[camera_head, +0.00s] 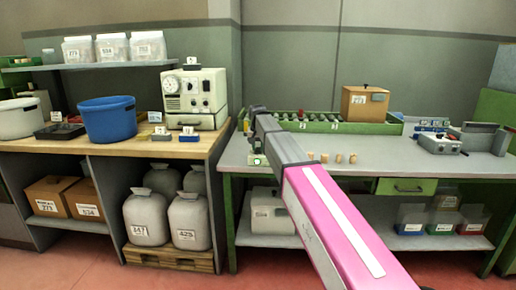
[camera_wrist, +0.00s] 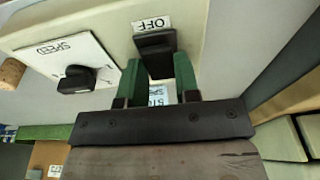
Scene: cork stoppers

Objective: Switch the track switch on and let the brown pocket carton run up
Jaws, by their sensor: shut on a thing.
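The track switch (camera_wrist: 156,45) is a black lever on a pale control box, with an OFF label beside it. In the wrist view the two green fingers of my gripper (camera_wrist: 158,66) stand either side of the switch and are shut on it. A label between the fingers is partly covered. In the head view my arm hides the gripper and most of the box. The brown carton (camera_head: 362,107) sits at the right end of the green roller track (camera_head: 338,128). A brown box with a white label, probably the carton, shows at the lower left of the wrist view (camera_wrist: 42,156).
A black speed knob (camera_wrist: 76,80) sits beside the switch. Several cork stoppers (camera_head: 338,158) stand on the grey table (camera_head: 400,168) in front of the track. A grey device (camera_head: 440,144) is at the right. A wooden-topped bench with a blue tub (camera_head: 108,122) is left.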

